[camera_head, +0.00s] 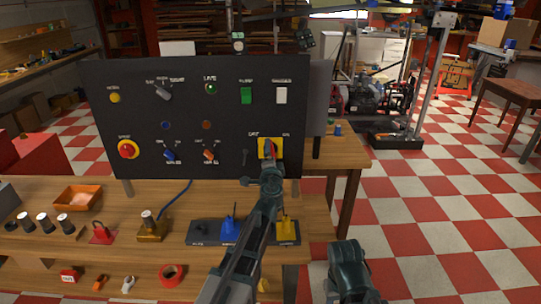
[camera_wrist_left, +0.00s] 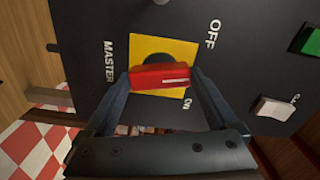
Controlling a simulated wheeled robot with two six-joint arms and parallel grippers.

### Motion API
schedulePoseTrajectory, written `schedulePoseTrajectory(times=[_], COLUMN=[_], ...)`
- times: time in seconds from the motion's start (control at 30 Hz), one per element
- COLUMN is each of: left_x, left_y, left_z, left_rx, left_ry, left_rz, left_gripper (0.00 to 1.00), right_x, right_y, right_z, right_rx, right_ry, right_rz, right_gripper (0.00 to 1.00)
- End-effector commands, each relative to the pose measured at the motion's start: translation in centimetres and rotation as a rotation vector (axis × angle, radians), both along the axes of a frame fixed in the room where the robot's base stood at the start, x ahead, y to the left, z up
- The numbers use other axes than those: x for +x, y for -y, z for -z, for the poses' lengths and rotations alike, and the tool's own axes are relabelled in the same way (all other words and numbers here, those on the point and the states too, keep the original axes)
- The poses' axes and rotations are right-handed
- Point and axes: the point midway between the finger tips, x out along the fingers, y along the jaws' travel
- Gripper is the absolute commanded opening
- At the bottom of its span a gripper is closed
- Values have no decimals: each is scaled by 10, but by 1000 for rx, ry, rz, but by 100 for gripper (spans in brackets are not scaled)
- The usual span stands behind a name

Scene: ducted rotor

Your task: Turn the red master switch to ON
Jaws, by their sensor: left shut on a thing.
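The red master switch handle (camera_wrist_left: 160,77) stands out from a black hub on a yellow square plate (camera_wrist_left: 147,46). In the left wrist view its white line points along the right half of the handle, roughly between the OFF and ON labels. My left gripper (camera_wrist_left: 161,84) is shut on the handle, one finger at each end. In the head view the yellow plate (camera_head: 263,148) is at the panel's lower right. My left gripper (camera_head: 270,163) covers part of the plate and switch. My right gripper is not seen; only a dark part of my right arm shows at the lower edge.
The black panel (camera_head: 207,120) carries other controls close by: a red knob on yellow (camera_head: 128,149), a green rocker (camera_head: 246,95) and a white rocker (camera_head: 280,95). Blue and yellow levers stand on the wooden bench (camera_head: 165,190) below. Checkered floor lies open at right.

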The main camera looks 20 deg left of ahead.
Motion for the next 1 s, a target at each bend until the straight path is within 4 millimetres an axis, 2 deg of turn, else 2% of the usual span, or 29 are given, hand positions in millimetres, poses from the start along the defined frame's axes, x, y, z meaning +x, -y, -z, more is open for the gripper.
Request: schedulePoseTrajectory(times=[0.7,1.0], left_x=[-1,-1], left_y=[0,0], left_z=[0,1], left_rx=[646,853], left_ry=[-186,-245], left_rz=[0,0], left_gripper=[37,37], right_x=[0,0], right_y=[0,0], right_z=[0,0], right_rx=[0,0], right_ry=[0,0], right_rz=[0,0], right_gripper=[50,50])
